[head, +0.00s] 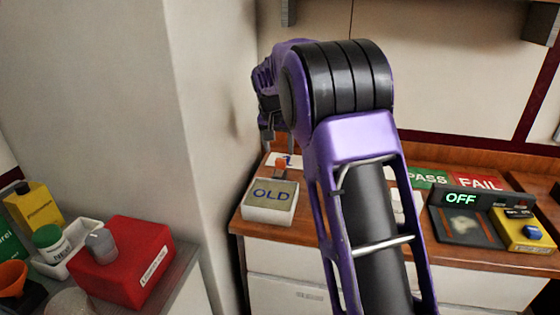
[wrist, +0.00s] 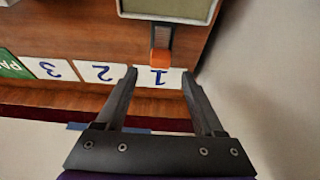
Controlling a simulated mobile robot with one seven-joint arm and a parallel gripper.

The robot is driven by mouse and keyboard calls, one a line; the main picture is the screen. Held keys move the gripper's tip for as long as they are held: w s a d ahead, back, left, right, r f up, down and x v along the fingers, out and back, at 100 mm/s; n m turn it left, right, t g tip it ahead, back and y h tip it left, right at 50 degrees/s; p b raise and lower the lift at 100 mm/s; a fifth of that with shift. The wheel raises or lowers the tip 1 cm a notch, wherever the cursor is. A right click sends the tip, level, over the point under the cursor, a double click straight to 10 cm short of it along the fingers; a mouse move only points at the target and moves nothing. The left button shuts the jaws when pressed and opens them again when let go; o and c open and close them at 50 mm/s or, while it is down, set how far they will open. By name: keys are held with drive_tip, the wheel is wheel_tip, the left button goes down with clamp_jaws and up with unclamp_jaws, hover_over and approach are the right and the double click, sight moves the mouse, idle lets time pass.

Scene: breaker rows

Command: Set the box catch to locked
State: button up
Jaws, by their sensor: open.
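The box (head: 270,203) marked OLD stands on the wooden counter at the back, left of my arm. Its catch (head: 281,168) is a short lever with an orange end at the box's far side. In the wrist view the box (wrist: 168,9) is cut off at the top edge, and the catch (wrist: 160,58) points from it toward my gripper (wrist: 159,73). My gripper is open and empty. The orange end appears in line with the gap between the fingertips; no contact shows. I cannot tell which setting the catch is in.
Number cards 1 (wrist: 158,78), 2 (wrist: 103,73) and 3 (wrist: 52,69) lie along the counter's back. A scale reading OFF (head: 462,199) and a yellow device (head: 523,230) are at right. A wall corner stands close left of the box. A red container (head: 122,262) is at lower left.

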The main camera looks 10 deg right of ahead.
sight(280, 160)
drive_tip(key=x, duration=0.5)
drive_tip(key=shift+w+f, duration=0.2)
drive_tip(key=shift+f, duration=0.15)
clamp_jaws()
idle(1.1)
